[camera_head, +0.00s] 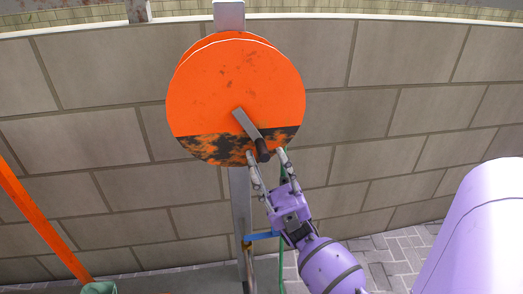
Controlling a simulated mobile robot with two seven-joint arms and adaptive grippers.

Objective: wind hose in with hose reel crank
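The hose reel (225,75) is a round orange drum with a worn, dark lower part, mounted on a grey post (239,195). Its grey crank arm (245,123) slants from the drum's middle down to the right and ends in a dark handle (262,149). My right gripper (266,154) comes up from below with its two fingers apart, one on each side of the handle's lower end. Whether the fingers touch the handle cannot be told. A thin green hose (281,262) hangs beside the post, partly hidden by my gripper. My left gripper is not in view.
A block wall (400,95) stands behind the reel. An orange beam (38,220) slants at the left, above a green object (100,287) at the bottom edge. A blue bracket (262,236) sits by the post. Paving shows at the lower right.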

